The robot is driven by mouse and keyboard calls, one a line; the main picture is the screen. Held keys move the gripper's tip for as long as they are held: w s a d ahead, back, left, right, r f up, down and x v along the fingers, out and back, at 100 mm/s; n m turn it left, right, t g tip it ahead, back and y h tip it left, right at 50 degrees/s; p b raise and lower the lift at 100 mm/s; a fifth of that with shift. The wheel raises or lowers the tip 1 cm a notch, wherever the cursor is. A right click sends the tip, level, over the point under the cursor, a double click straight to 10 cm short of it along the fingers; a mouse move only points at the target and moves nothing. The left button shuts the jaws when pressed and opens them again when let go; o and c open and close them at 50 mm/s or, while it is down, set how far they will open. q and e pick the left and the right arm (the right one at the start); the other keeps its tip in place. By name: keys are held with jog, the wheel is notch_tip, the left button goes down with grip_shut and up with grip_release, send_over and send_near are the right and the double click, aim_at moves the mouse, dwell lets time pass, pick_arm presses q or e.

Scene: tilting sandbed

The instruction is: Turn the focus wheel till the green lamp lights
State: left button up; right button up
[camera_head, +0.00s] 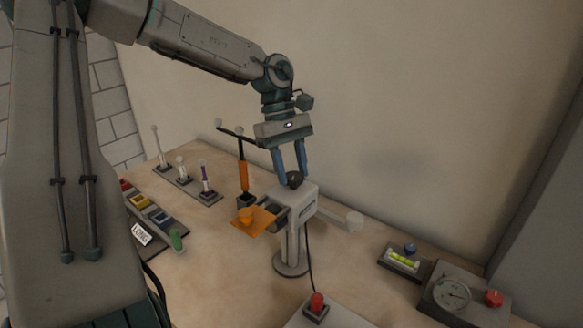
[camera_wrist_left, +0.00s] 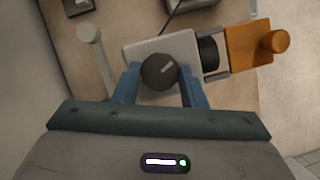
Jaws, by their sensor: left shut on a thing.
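The focus wheel (camera_head: 295,180) is a dark round knob on top of a pale grey device (camera_head: 294,238) on a post with a round foot. My left gripper (camera_head: 289,171) points down from above, its blue fingers shut on the wheel. In the left wrist view the wheel (camera_wrist_left: 159,71), with a pale mark on its top, sits between the fingertips of my left gripper (camera_wrist_left: 160,84). I cannot make out a lit green lamp. My right gripper is not in view.
An orange plate (camera_head: 252,222) projects from the device's left, a pale arm (camera_head: 340,216) from its right. A red button (camera_head: 316,304) stands in front. A dial gauge box (camera_head: 462,298) and a level (camera_head: 403,260) stand at right. Slim posts (camera_head: 205,178) stand behind left.

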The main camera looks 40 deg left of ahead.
pick_arm(q)
jog(key=o, duration=1)
jog(key=shift+r, duration=0.15)
jog(key=b+v, duration=0.1)
jog(key=v, duration=0.9)
jog(key=shift+a+r, duration=0.15)
jog(key=shift+r, duration=0.1)
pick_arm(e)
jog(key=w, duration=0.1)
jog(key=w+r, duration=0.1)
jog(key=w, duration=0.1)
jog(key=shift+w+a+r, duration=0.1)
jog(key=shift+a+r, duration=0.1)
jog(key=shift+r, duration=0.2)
